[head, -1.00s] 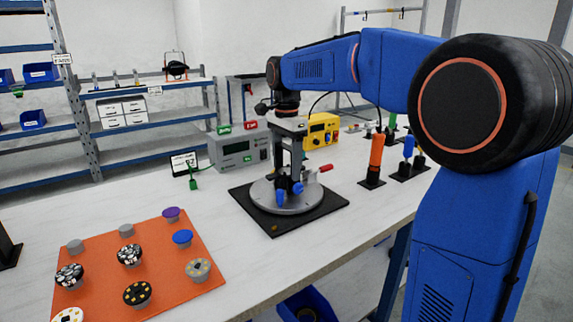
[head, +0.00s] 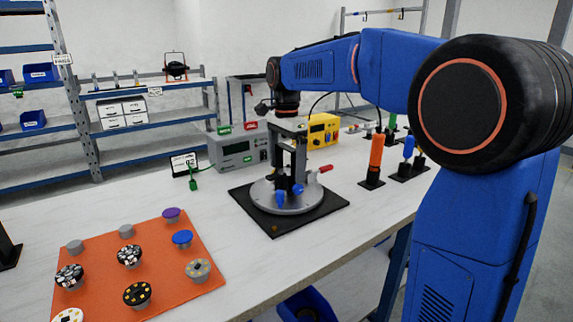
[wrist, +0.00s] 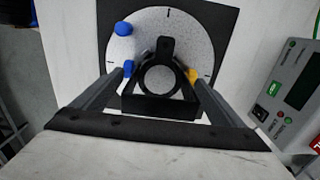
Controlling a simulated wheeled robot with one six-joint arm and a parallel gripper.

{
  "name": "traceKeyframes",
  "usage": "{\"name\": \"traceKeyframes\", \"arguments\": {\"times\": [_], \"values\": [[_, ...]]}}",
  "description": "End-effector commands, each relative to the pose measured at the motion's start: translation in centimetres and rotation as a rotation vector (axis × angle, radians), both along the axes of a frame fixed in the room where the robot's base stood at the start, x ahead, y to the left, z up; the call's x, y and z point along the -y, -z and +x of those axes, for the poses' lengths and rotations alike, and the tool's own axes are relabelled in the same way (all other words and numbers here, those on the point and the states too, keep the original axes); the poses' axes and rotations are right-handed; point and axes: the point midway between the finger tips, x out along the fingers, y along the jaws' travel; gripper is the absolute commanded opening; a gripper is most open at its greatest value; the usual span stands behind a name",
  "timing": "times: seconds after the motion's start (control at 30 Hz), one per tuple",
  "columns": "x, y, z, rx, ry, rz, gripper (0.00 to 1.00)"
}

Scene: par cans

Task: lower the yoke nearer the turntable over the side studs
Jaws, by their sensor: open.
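The grey speckled turntable (head: 262,198) stands on a black mat near the table's front edge. It also shows in the wrist view (wrist: 150,18). A black fixture (wrist: 160,106) with a ring and an upper tab stands over the turntable, between my fingers in the wrist view. I cannot tell the yoke from the can body there, and the side studs are not clear. Blue clamps (wrist: 123,28) and a yellow piece (wrist: 193,75) sit around it. My gripper (wrist: 158,79) is open, its fingers on both sides of the black fixture and seemingly apart from it.
A grey power supply (head: 238,150) and a yellow box (head: 322,130) stand behind the turntable. An orange-handled tool (head: 376,152) stands upright to the right. An orange mat (head: 165,245) with several round pieces lies at the front left. Bare tabletop lies between.

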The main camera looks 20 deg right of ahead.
Motion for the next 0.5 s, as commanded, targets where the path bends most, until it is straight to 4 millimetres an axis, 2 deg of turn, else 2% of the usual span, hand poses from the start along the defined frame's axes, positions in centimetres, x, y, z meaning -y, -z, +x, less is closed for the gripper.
{"name": "traceKeyframes", "arguments": {"times": [0.13,0.27,0.5], "values": [[0.0,-0.4,0.0,0.001,0.000,0.000,0.92],[0.0,-1.9,0.1,0.002,0.000,0.001,0.92],[0.0,-6.5,0.1,0.003,0.000,0.000,0.92]]}}
